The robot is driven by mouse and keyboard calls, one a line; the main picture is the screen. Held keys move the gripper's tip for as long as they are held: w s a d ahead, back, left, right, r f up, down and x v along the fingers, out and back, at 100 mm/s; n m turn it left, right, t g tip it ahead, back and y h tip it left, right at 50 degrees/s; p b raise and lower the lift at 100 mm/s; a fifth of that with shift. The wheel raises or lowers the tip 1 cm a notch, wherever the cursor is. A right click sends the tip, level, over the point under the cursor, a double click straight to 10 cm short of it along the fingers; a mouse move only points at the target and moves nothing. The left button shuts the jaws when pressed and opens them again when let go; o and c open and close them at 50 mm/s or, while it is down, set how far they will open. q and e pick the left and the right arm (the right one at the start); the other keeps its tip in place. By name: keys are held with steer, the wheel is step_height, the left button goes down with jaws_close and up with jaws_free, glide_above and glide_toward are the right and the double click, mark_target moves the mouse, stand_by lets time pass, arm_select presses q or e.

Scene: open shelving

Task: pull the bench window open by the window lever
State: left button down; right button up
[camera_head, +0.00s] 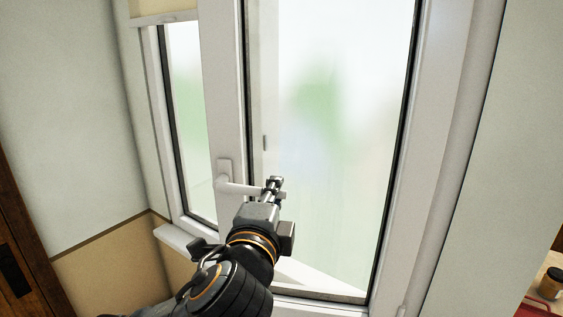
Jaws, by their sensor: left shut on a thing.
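The window (434,150) has a white frame and a frosted pane with green blurs behind it. The white window lever (236,187) is mounted on the upright of the frame left of the large pane, and it points right, roughly level. My left gripper (273,188) is shut on the lever near its free end. My left arm comes up from the bottom and hides the lower part of the frame. I cannot tell whether the window stands slightly ajar. My right gripper is not in view.
A white sill piece (176,238) juts out at the lower left. A wall (65,120) with a tan lower part stands at the left, with a dark wooden edge (22,255). A small jar (551,283) and a red item (540,308) are at the lower right.

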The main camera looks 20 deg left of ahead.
arm_select(q)
steer(key=s+d+n+g+y+p, duration=0.1)
steer(key=s+n+y+p, duration=0.2)
steer(key=s, duration=0.4)
steer(key=shift+s+d+y+p, duration=0.2)
steer(key=shift+s+y+p, duration=0.05)
steer(key=shift+y+p, duration=0.5)
steer(key=c, duration=0.8)
jaws_free()
steer(key=shift+s+a, duration=0.1)
steer(key=shift+a, duration=0.15)
steer(key=o, duration=0.8)
steer(key=shift+d, duration=0.2)
steer(key=shift+a, duration=0.1)
